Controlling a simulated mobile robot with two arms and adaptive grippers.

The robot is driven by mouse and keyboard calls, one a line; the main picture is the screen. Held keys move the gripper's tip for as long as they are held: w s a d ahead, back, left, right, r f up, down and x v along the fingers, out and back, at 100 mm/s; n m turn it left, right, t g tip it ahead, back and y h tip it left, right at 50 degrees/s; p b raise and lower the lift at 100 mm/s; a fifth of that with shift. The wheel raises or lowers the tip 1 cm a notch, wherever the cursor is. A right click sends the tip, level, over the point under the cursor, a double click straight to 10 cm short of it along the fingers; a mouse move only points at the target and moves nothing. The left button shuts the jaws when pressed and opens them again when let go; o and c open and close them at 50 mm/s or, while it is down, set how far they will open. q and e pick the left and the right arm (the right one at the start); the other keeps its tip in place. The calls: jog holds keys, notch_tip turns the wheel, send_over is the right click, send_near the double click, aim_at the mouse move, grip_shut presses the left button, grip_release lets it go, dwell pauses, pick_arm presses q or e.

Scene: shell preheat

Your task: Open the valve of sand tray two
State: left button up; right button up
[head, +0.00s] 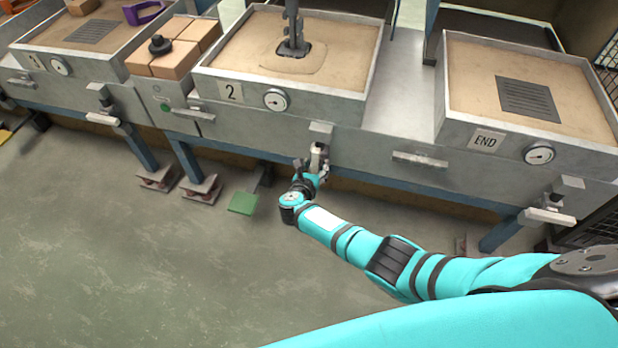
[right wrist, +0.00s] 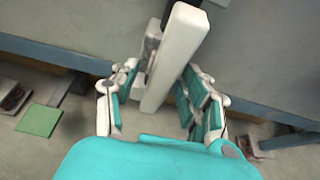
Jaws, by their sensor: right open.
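Sand tray two (head: 348,97) is a grey metal box of tan sand with a "2" plate (head: 229,90) and a round dial (head: 276,100) on its front. Its valve (head: 320,135) sits on the front panel below, with a pale bar handle partly hidden by my gripper. My right gripper (head: 310,167) is at this handle. In the right wrist view the pale handle (right wrist: 178,57) runs steeply between the two spread fingers of the right gripper (right wrist: 160,75), with gaps visible beside it. Contact cannot be told. My left gripper is not in view.
A jointed grey tool (head: 292,32) stands in tray two's sand. The END tray (head: 462,125) is at right, its valve handle (head: 550,217) level. Tray one (head: 30,45) is at left. A green pedal (head: 243,203) is near the floor. The floor in front is clear.

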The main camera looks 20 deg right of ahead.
jog(key=v, duration=1.1)
jog(key=shift+f, duration=0.1)
jog(key=s+d+f+m+g+y+p, duration=0.35)
jog(key=s+f+m+g+p, duration=0.45)
jog(key=s+f, duration=0.95)
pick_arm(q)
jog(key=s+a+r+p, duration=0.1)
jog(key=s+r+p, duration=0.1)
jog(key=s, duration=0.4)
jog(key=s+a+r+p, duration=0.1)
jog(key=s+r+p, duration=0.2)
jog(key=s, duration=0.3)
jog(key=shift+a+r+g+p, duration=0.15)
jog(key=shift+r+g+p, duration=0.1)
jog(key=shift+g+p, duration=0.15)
pick_arm(e)
jog(key=s+d+f+m+g+y, duration=0.1)
jog(key=s+d+f+m+y, duration=0.1)
jog(key=s+m, duration=0.7)
jog(key=s+d+f+m+g+y, duration=0.1)
jog(key=s+m, duration=0.9)
jog(key=s, duration=1)
jog(key=shift+s+d+f+y, duration=0.3)
jog(key=shift+d+f+y, duration=0.15)
jog(key=shift+d+f, duration=0.15)
jog(key=shift+a, duration=0.1)
